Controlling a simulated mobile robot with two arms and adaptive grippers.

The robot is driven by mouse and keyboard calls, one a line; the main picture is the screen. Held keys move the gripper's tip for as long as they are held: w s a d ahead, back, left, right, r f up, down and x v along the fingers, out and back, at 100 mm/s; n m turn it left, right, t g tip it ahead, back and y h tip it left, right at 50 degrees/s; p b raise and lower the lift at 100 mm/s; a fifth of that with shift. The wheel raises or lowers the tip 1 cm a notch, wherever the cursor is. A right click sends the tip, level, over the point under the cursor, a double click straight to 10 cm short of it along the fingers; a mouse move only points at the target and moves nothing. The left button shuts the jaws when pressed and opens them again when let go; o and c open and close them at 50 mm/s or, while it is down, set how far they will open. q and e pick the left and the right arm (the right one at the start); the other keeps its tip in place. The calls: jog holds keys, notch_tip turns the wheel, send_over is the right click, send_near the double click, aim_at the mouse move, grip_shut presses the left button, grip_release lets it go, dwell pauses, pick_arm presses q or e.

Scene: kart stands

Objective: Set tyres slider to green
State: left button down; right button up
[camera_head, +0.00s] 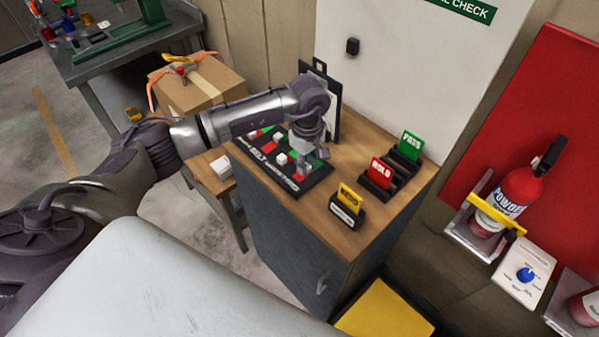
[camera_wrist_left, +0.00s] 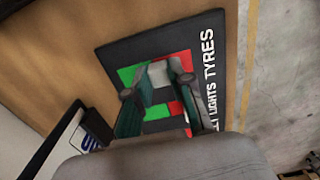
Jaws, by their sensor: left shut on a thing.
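The black slider board (camera_head: 316,184) lies on the wooden top of the cabinet, with red and green fields and white lettering. The board also shows in the left wrist view (camera_wrist_left: 112,53), with TYRES lettered at its upper right. My left gripper (camera_head: 304,170) reaches down to the board's tyres end. In the left wrist view, my left gripper (camera_wrist_left: 160,82) is shut on a white knob (camera_wrist_left: 158,73) in the tyres row. Green shows left of this knob and red right of it. Two other white knobs (camera_head: 282,158) show in the head view. My right gripper is out of view.
A yellow card holder (camera_head: 347,205) and the red HOLD (camera_head: 381,172) and green PASS cards (camera_head: 410,145) stand right of the board. A dark clipboard (camera_head: 333,105) stands behind it. A cardboard box (camera_head: 215,85) is to the left.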

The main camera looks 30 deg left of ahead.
pick_arm(q)
jog(key=shift+w+d+f+b, duration=0.15)
jog(key=shift+w+b, duration=0.05)
jog(key=shift+w, duration=0.2)
jog(key=shift+w+d+f+b, duration=0.1)
jog(key=shift+w+b, duration=0.1)
jog(key=shift+w, duration=0.15)
jog(key=shift+w+r, duration=0.1)
jog(key=shift+w, duration=0.2)
jog(key=shift+d+r, duration=0.1)
jog(key=shift+r, duration=0.15)
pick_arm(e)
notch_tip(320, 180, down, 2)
pick_arm(q)
jog(key=c, duration=1)
grip_release()
jog(key=shift+w, duration=0.1)
jog(key=shift+r, duration=0.1)
notch_tip(320, 180, up, 12)
jog(key=shift+f, duration=0.2)
